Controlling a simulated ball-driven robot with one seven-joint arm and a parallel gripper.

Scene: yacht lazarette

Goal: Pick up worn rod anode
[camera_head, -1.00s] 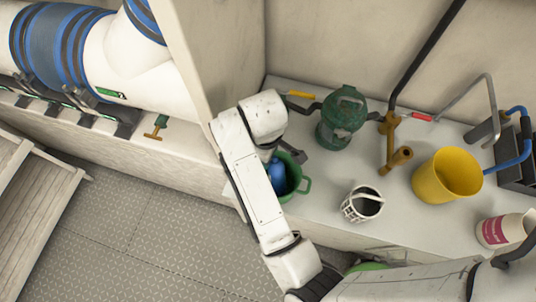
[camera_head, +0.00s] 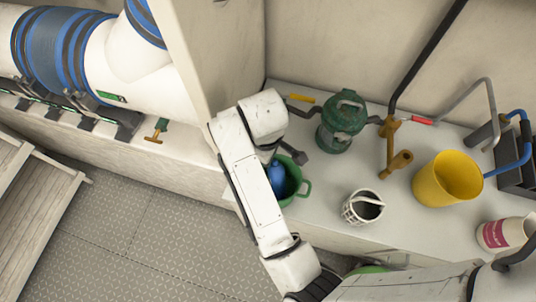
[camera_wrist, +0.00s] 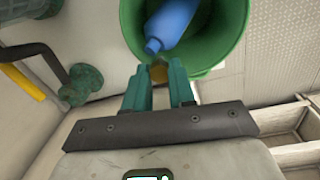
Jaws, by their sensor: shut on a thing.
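My gripper (camera_wrist: 159,80) shows in the wrist view as two teal fingers closed on a small brownish-yellow piece (camera_wrist: 158,72). I take this piece to be the worn rod anode; only a bit of it shows between the fingers, so its full shape is hidden. The fingertips are at the near side of a green bucket (camera_wrist: 236,42) holding a blue bottle (camera_wrist: 172,20). In the head view my arm covers most of the gripper and the held piece. The bucket (camera_head: 303,188) and bottle (camera_head: 276,178) show beside my forearm.
On the white bench stand a green strainer (camera_head: 342,122), a white basket (camera_head: 363,207), a yellow bucket (camera_head: 448,178) and a white-and-pink tub (camera_head: 497,233). The floor left of my arm is clear.

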